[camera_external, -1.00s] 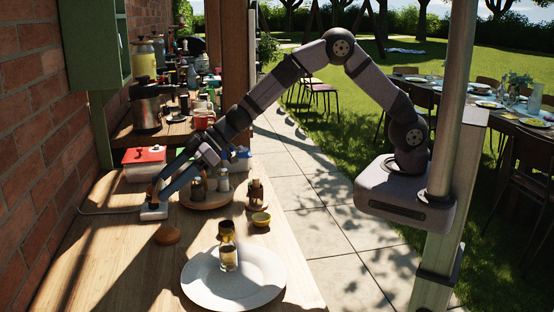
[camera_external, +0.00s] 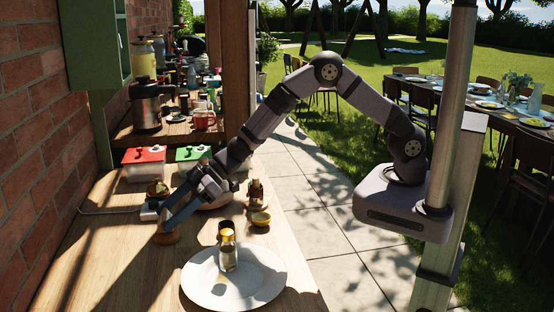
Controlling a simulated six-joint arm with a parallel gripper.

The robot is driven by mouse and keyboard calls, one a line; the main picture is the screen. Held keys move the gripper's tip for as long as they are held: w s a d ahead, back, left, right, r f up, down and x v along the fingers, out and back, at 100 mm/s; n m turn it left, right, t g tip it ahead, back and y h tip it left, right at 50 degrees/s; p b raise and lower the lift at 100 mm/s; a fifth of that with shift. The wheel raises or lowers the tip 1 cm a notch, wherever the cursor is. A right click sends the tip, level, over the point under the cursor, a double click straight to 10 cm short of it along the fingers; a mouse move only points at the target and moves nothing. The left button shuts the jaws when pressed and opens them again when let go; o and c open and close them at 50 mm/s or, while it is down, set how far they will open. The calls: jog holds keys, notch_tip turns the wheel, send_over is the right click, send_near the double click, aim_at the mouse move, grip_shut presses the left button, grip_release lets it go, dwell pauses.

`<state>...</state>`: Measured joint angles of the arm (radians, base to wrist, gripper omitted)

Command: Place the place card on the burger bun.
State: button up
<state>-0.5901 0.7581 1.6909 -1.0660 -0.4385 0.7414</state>
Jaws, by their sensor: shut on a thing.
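The burger bun (camera_external: 168,239) looks like a low, round brown disc on the wooden counter, left of the white plate. My gripper (camera_external: 164,229) reaches down from the right, with its fingertips right at the top of the bun. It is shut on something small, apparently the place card. The card's outline is not clear, as the fingers and the small scale hide it. I cannot tell whether the card touches the bun.
The white plate (camera_external: 205,290) with a small jar (camera_external: 228,255) stands in front right. A red-lidded box (camera_external: 143,155) and a green-lidded box (camera_external: 190,154) stand behind. The counter's front left is clear.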

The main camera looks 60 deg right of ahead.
jog(key=shift+f, duration=0.6)
jog(key=shift+f, duration=0.1)
jog(key=o, duration=1.1)
jog(key=shift+c, duration=0.2)
jog(key=shift+d+r, duration=0.3)
jog(key=shift+r, duration=0.05)
jog(key=v, duration=1.1)
jog(key=shift+s, duration=0.2)
